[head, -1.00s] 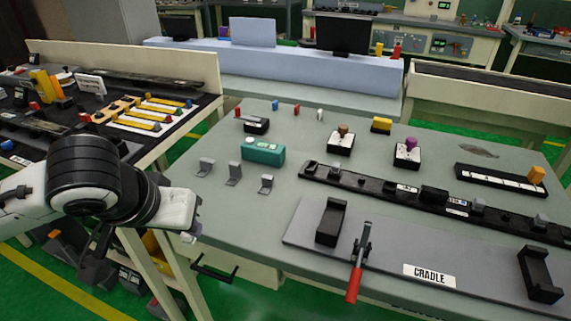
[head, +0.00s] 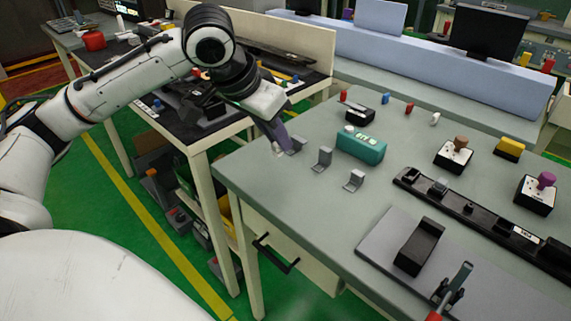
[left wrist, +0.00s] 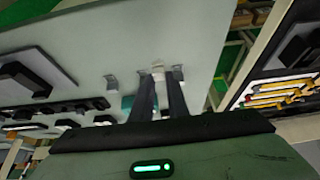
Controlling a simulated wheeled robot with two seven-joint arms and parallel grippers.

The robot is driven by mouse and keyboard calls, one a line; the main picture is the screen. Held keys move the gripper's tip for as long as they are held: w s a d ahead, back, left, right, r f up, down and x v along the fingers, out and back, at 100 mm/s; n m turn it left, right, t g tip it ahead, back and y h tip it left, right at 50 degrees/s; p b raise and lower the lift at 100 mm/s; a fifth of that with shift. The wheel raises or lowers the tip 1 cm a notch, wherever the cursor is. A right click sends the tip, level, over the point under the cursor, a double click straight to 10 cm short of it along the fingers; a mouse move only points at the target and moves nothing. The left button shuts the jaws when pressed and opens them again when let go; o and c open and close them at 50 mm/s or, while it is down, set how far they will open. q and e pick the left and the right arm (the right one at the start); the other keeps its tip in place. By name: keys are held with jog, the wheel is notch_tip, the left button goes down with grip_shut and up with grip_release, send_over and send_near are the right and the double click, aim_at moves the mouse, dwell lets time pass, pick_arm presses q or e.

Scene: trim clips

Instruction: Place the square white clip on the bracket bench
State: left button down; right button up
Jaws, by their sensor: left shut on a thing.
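My left gripper (head: 280,146) is over the near left corner of the grey bracket bench (head: 262,190), pointing down close to the leftmost grey bracket (head: 298,144). In the left wrist view its two dark fingers (left wrist: 160,84) are close together, with the small white clip (left wrist: 157,67) at their tips. The clip sits beside a grey bracket (left wrist: 177,72); I cannot tell if they touch. The middle bracket (head: 322,159) and the right bracket (head: 354,180) stand empty. My right gripper is not in view.
A teal box (head: 360,146) stands behind the brackets. A black rail (head: 470,209) and a grey cradle plate (head: 385,245) with a black block (head: 419,246) lie to the right. Small red, blue and white pieces stand at the back.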

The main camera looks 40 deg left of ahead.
aim_at(274, 151)
pick_arm(q)
jog(key=shift+f+b, duration=0.55)
jog(key=shift+f, duration=2.05)
jog(key=shift+f, duration=0.1)
jog(key=shift+f, duration=0.1)
jog(key=c, duration=1.7)
grip_release()
jog(key=shift+r, duration=0.35)
jog(key=p+v, duration=0.2)
jog(key=v, duration=0.9)
jog(key=shift+s+d+r, duration=0.1)
jog(key=shift+s+r, duration=0.1)
jog(key=shift+r, duration=0.1)
